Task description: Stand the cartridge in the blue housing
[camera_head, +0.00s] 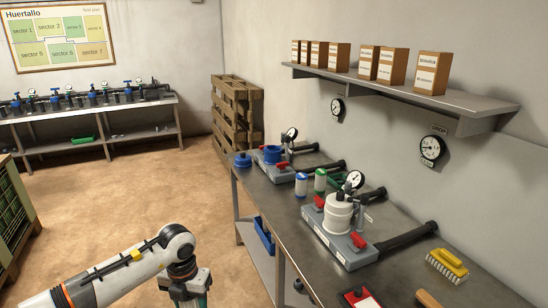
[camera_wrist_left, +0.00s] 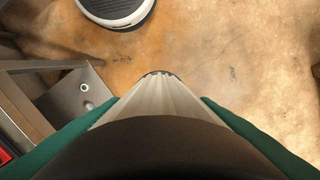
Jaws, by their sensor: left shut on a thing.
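My left gripper (camera_head: 188,290) is at the bottom edge of the head view, over the floor left of the workbench. In the left wrist view its green fingers are shut on a white pleated cartridge (camera_wrist_left: 160,95) with a wide dark end nearest the camera. The cartridge cannot be made out in the head view. The blue housing (camera_head: 272,154) stands on a grey base at the far end of the bench, well away from the gripper. A blue lid-like part (camera_head: 242,160) sits left of it. My right gripper is not in view.
The workbench (camera_head: 262,192) carries a white housing (camera_head: 338,214) with a gauge, a blue-and-white can (camera_head: 301,184), a green-and-white can (camera_head: 320,181) and a yellow brush (camera_head: 448,265). A wall shelf (camera_head: 400,88) holds boxes. A wooden crate (camera_head: 236,112) stands behind. Floor left of the bench is clear.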

